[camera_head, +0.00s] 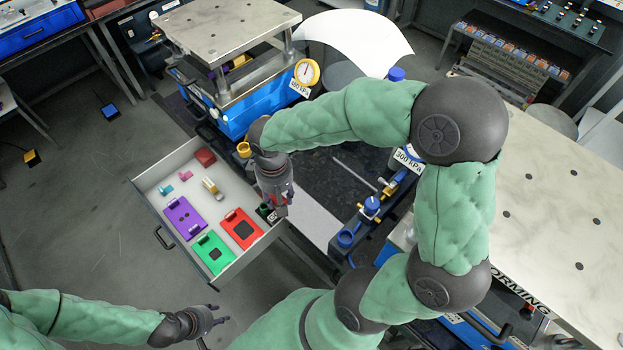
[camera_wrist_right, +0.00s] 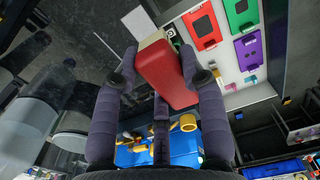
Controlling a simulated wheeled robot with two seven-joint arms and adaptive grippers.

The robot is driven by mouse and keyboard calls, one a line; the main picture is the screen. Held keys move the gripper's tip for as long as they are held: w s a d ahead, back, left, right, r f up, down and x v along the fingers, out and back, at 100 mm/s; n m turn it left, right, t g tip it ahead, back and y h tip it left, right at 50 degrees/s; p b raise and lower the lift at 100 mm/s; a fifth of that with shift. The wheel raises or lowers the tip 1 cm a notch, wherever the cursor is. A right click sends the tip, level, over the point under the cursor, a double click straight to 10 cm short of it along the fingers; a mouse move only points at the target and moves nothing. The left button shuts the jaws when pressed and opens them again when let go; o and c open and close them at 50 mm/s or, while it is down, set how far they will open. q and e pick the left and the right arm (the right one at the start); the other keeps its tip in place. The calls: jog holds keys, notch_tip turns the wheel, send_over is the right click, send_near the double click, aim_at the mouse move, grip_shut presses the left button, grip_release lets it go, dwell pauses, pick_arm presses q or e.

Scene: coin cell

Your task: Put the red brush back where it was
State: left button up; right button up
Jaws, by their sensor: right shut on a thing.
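The red brush (camera_wrist_right: 165,72) is a red block with a pale edge at its far end. My right gripper (camera_wrist_right: 165,78) is shut on it, with a finger on each side. In the head view the right gripper (camera_head: 277,200) hangs over the right edge of the open drawer (camera_head: 180,238), and a little of the brush (camera_head: 281,210) shows at its fingertips. In the wrist view the brush is held up beside the drawer's contents. My left gripper (camera_head: 217,316) is empty and apart from the drawer, at the lower left, with its fingers apart.
The drawer holds a purple plate (camera_head: 178,212), a green plate (camera_head: 208,262), a red plate (camera_head: 236,238), a red block (camera_head: 205,158) and small pieces. A blue press (camera_head: 240,113) stands behind it. Blue fittings (camera_head: 370,207) stand on the dark bench to the right.

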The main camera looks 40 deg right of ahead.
jog(key=w+d+f, duration=0.3)
jog(key=d+f, duration=0.1)
jog(key=d, duration=0.4)
jog(key=b, duration=0.2)
send_over(305, 189)
jog(key=f, duration=0.5)
jog(key=shift+s+a, duration=0.15)
jog(key=shift+a, duration=0.15)
jog(key=shift+d+f, duration=0.3)
jog(key=shift+f, duration=0.05)
jog(key=shift+d+f, duration=0.1)
jog(key=shift+f, duration=1.5)
jog(key=shift+f+b, duration=0.1)
jog(key=shift+b, duration=0.25)
jog(key=shift+f, duration=0.15)
jog(key=o, duration=1)
